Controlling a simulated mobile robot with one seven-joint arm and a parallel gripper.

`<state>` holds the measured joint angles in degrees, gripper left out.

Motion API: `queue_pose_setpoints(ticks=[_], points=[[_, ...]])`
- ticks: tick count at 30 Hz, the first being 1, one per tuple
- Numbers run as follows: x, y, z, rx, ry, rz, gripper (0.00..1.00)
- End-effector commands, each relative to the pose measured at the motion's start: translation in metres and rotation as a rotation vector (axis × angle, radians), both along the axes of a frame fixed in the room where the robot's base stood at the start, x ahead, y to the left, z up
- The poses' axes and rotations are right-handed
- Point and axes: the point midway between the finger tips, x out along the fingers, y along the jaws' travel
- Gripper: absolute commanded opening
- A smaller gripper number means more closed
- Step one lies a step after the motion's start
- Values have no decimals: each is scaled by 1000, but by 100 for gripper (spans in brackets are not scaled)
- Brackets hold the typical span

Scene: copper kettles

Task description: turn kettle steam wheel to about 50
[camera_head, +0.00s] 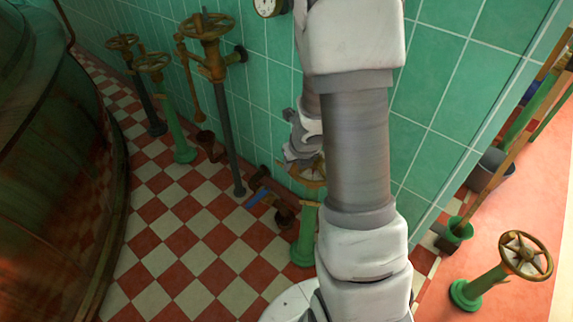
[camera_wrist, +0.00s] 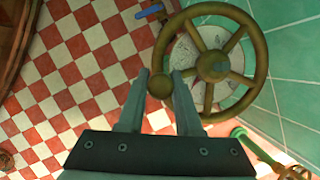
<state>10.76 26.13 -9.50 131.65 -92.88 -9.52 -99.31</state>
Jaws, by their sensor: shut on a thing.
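A brass steam wheel (camera_wrist: 256,90) with spokes and a round hub fills the upper right of the wrist view. A round knob (camera_wrist: 160,86) sits on its rim. My gripper (camera_wrist: 160,78) is shut on this knob, with one finger on each side. A pale disc (camera_wrist: 190,44) shows behind the spokes; I cannot read any marks on it. In the head view, part of the wheel (camera_head: 309,175) shows beside my gripper (camera_head: 303,158), above a green column (camera_head: 305,235). My arm hides the rest of it.
Several other valve wheels stand left along the green tiled wall, one tall (camera_head: 207,27). A large copper kettle (camera_head: 50,170) fills the far left. Another wheel (camera_head: 525,255) stands at right. A blue lever (camera_wrist: 150,11) is near the held wheel. Checkered floor (camera_head: 190,240) is open between.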

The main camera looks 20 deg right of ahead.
Motion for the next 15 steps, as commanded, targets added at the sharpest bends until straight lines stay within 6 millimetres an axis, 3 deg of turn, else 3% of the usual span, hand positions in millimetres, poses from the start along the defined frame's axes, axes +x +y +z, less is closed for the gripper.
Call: queue_pose_setpoints(ticks=[15], points=[[-3, -7, 0, 1, 2, 39, 0]])
